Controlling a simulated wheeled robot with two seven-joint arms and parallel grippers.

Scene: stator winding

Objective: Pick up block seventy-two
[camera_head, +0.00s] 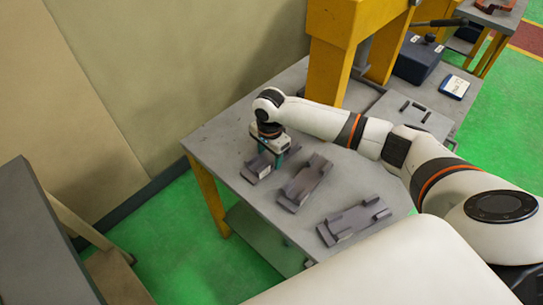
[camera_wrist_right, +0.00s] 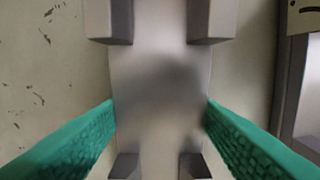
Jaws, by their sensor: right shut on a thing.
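My right gripper (camera_head: 266,158) reaches down over the leftmost grey metal block (camera_head: 252,170) near the table's far left corner. Its teal fingers are shut on that block. In the right wrist view, the fingers of my right gripper (camera_wrist_right: 161,112) press against both sides of the grey block (camera_wrist_right: 150,70), whose paired raised tabs show at top and bottom. The block appears to be at table level; I cannot tell if it is lifted. No number can be read on it, so I cannot confirm it is block seventy-two. My left gripper is not in view.
Two similar grey blocks lie to the right, a middle one (camera_head: 305,183) and a right one (camera_head: 340,226), on the grey table (camera_head: 222,147). A yellow frame (camera_head: 330,70) rises behind. A dark blue box (camera_head: 417,60) and a small labelled box (camera_head: 455,87) stand at back right.

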